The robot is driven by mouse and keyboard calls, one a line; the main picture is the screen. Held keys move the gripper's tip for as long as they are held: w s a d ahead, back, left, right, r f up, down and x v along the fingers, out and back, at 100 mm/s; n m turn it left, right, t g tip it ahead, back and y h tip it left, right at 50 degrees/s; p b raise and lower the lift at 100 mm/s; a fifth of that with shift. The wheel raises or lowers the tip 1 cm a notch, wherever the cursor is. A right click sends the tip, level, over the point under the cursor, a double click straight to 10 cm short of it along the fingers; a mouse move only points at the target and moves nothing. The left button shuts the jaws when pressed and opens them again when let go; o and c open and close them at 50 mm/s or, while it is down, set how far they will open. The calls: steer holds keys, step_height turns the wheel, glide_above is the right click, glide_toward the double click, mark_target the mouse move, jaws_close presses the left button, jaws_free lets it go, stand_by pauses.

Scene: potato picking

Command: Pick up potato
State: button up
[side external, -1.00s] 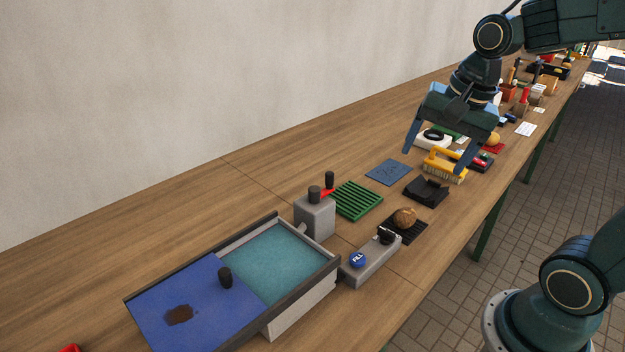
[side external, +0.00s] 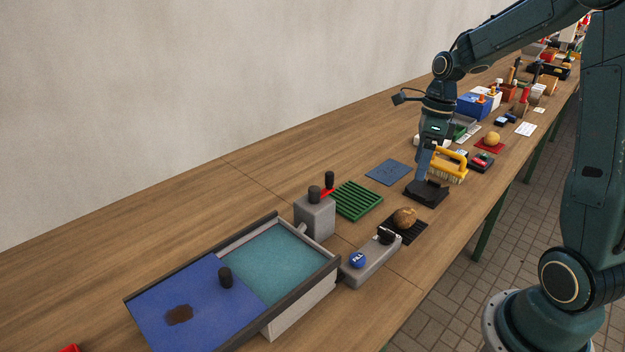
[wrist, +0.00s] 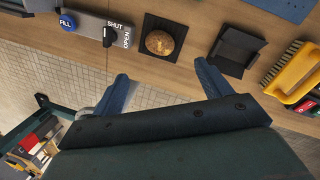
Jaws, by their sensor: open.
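The brown potato (side external: 404,217) lies on a black ridged mat (side external: 412,234) near the table's front edge. In the wrist view the potato (wrist: 160,42) sits at the top middle, on its dark square mat (wrist: 174,22). My gripper (side external: 421,178) is seen edge-on in the side view, pointing down, its tip in front of the black tray. In the wrist view my gripper (wrist: 161,68) is open and empty. Its two blue fingers are spread wide, and the potato shows in the gap beyond their tips, apart from both.
A black tray (side external: 427,193) and a yellow-handled brush (side external: 449,165) stand behind the mat. A grey switch box (side external: 371,262) with a blue FILL button is close in front of it. A green rack (side external: 357,200) lies to the left.

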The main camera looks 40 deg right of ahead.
steer(key=shift+d+f, duration=0.15)
steer(key=shift+f, duration=0.05)
steer(key=shift+f, duration=0.1)
glide_above(407, 211)
steer(key=shift+w+d+f, duration=0.1)
steer(key=shift+d+f, duration=0.1)
steer(key=shift+f, duration=1.85)
steer(key=shift+d+f, duration=0.2)
steer(key=shift+f, duration=1.85)
steer(key=shift+a+f, duration=0.25)
steer(key=shift+f, duration=1.05)
steer(key=shift+a+f, duration=0.25)
steer(key=shift+f, duration=1)
steer(key=c, duration=1.1)
steer(key=shift+o, duration=0.2)
steer(key=shift+r, duration=0.1)
